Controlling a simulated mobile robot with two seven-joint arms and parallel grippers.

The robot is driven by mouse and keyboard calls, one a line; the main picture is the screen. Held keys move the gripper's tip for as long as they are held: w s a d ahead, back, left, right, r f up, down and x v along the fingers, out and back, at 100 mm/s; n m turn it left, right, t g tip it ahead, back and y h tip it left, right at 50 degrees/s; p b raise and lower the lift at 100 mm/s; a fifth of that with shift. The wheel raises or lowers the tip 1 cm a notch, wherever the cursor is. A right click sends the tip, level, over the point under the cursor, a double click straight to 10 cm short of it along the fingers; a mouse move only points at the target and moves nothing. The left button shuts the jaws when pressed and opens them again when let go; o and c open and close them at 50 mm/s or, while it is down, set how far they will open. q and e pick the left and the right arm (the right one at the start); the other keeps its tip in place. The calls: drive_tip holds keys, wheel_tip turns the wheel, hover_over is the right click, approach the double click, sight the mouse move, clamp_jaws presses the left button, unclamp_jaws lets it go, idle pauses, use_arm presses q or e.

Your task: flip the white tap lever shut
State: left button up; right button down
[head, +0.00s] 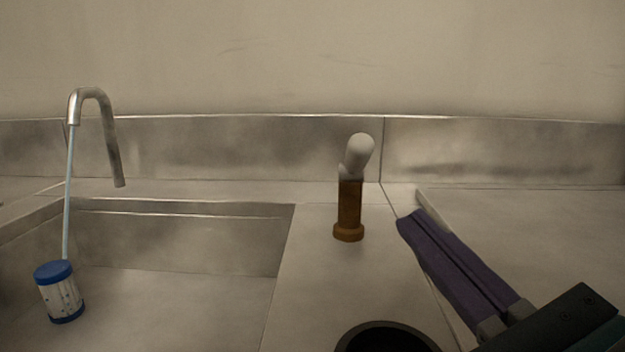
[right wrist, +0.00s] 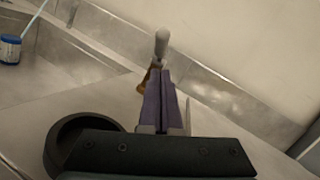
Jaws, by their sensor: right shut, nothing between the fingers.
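The white tap lever (head: 359,152) sits on top of a brown post (head: 349,210) that stands on the steel counter right of the sink. The lever leans up and to the right in the head view. In the right wrist view the lever (right wrist: 161,45) shows just beyond my fingertips, and the post is partly hidden behind them. My right gripper (head: 408,222) has purple fingers that are shut and empty. Its tips are right of the post in the head view, apart from it there. My left gripper is not in view.
A sink basin (head: 180,241) with a curved metal spout (head: 111,140) is at the left. A dark round ring (head: 388,337) is at the front. A steel backsplash (head: 500,152) runs behind.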

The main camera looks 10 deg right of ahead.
sight(361, 168)
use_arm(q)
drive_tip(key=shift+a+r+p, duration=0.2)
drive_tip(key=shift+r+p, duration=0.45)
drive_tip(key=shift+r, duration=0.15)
use_arm(e)
drive_tip(key=w, duration=0.2)
drive_tip(key=w+r, duration=0.1)
drive_tip(key=w, duration=0.4)
drive_tip(key=shift+w+a+r, duration=0.2)
drive_tip(key=shift+w+r, duration=0.1)
drive_tip(key=shift+w, duration=0.1)
